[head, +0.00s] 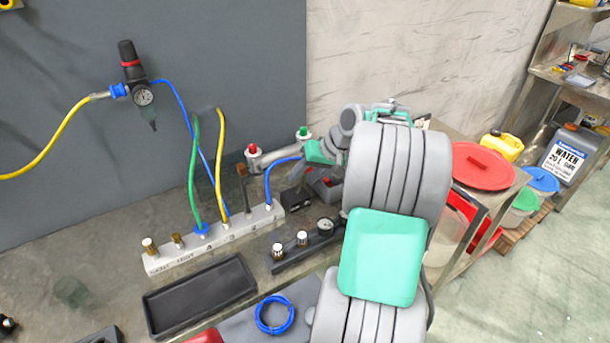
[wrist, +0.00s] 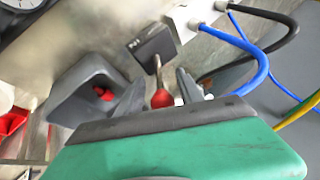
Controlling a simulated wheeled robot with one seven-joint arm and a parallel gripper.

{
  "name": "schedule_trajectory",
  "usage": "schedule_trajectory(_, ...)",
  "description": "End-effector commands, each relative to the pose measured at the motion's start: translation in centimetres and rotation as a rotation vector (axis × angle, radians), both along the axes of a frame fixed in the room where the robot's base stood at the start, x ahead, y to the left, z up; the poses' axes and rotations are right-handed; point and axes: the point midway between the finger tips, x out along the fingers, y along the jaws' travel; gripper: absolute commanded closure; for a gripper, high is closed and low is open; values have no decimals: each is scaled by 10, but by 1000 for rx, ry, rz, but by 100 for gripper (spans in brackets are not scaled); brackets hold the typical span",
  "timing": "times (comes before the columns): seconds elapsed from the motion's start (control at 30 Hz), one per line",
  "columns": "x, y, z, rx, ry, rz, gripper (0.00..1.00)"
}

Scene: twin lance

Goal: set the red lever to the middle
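The red lever, a thin metal stem with a red ball knob (wrist: 161,99), stands out from a small dark box (wrist: 153,52) in the wrist view. My gripper (wrist: 160,94) has its two grey fingers apart, one on each side of the knob. A small gap seems to show on each side; contact is not clear. In the head view my gripper (head: 294,174) is over the dark box (head: 296,198) at the right end of the white manifold. The lever itself cannot be made out there.
The white manifold (head: 160,262) carries green, yellow and blue hoses close to my gripper. A blue hose (wrist: 262,72) and a black hose loop beside it in the wrist view. A grey holder (wrist: 75,88) with something red inside is to the left. A gauge block (head: 290,252) stands in front.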

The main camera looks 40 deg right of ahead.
Motion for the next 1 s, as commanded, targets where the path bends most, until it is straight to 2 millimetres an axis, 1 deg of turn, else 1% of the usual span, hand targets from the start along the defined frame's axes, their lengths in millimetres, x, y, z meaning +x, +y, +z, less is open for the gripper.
schedule_trajectory(0.03,0,0,0,0,0,0,60)
schedule_trajectory(0.07,0,0,0,0,0,0,62)
schedule_trajectory(0.53,0,0,0,-1,0,0,100)
schedule_trajectory(1.0,0,0,1,-1,0,-1,100)
